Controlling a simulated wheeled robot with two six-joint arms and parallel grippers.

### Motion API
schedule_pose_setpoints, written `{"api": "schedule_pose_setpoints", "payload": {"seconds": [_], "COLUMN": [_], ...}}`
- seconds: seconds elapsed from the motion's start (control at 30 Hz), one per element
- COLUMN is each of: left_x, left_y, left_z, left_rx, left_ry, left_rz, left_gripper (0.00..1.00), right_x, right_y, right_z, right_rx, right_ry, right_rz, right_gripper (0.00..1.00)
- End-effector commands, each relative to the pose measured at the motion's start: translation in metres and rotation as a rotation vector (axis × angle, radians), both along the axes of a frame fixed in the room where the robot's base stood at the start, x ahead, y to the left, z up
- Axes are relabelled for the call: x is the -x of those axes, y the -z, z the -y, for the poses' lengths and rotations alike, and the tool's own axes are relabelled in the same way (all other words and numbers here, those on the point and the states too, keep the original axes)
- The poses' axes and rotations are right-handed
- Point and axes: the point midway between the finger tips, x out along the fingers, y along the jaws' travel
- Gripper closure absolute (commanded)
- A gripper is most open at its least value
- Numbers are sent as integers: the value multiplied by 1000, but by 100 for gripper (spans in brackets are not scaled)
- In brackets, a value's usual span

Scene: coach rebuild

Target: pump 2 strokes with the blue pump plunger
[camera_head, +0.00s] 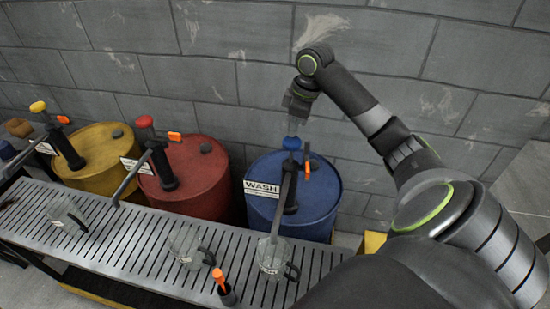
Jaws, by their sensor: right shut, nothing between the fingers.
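The blue pump plunger (291,143) is a round blue knob on top of the pump on the blue drum (330,195). The drum has a white label reading WASH. My right gripper (293,128) points down directly above the knob, shut and empty. I cannot tell whether its fingertips touch the knob. The pump's spout (281,205) slopes down to a clear mug (270,262) on the slotted rack. An orange clip (308,167) hangs beside the pump. My left gripper is not in view.
A red drum (200,180) and a yellow drum (95,145) with pumps stand to the left. The slotted metal rack (140,240) runs in front, holding more clear mugs (187,245) and an orange-handled tool (222,285). A grey block wall stands close behind.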

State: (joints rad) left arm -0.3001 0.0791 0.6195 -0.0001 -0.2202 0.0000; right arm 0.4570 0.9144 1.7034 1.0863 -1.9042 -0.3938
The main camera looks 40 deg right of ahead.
Motion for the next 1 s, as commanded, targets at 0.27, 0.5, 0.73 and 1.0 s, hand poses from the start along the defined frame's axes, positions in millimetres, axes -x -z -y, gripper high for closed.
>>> {"api": "schedule_pose_setpoints", "payload": {"seconds": [0.27, 0.5, 0.73, 1.0], "left_x": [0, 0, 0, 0], "left_y": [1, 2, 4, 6], "left_z": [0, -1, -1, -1], "left_rx": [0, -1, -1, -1], "left_ry": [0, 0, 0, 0], "left_rz": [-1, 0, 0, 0], "left_gripper": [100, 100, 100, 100], "right_x": [0, 0, 0, 0], "right_y": [2, 10, 18, 28], "right_z": [0, 0, 0, 0], "right_rx": [0, 0, -1, -2], "right_ry": [0, 1, 0, 0], "right_rz": [0, -1, -1, -1], "right_gripper": [100, 100, 100, 100]}}
